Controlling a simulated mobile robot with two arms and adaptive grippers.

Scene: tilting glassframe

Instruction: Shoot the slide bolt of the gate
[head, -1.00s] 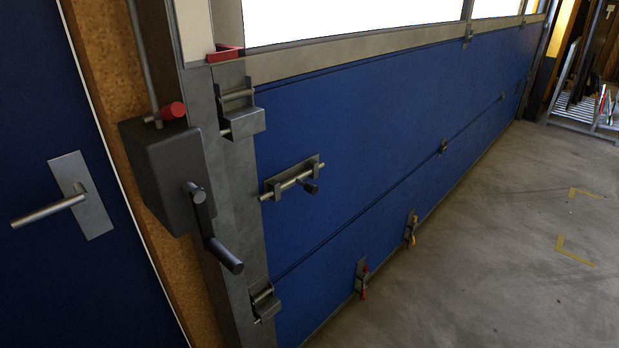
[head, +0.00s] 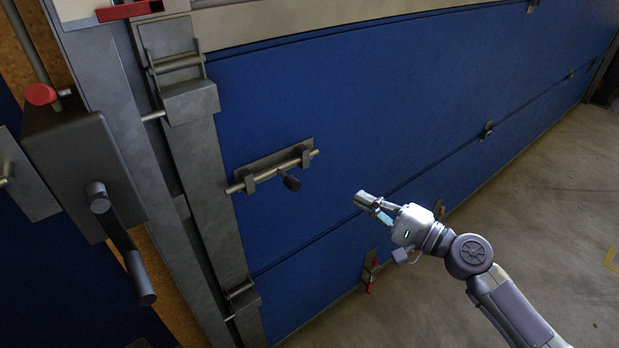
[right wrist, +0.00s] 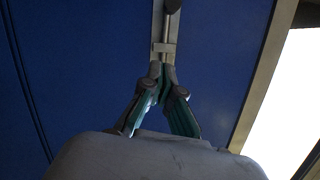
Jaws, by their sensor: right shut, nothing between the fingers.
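My right gripper (head: 362,199) is shut and empty, to the right of and below the bolt, apart from the knob. In the right wrist view the shut fingertips (right wrist: 161,70) point toward the bolt plate (right wrist: 164,45), with the dark knob (right wrist: 172,6) at the top edge. My left gripper is not in view.
A grey box with a crank handle (head: 120,240) and a red knob (head: 41,94) stands at the left. Hinge-like fittings (head: 180,75) sit on the post. A red-handled latch (head: 370,272) is low on the gate. Concrete floor is clear at the right.

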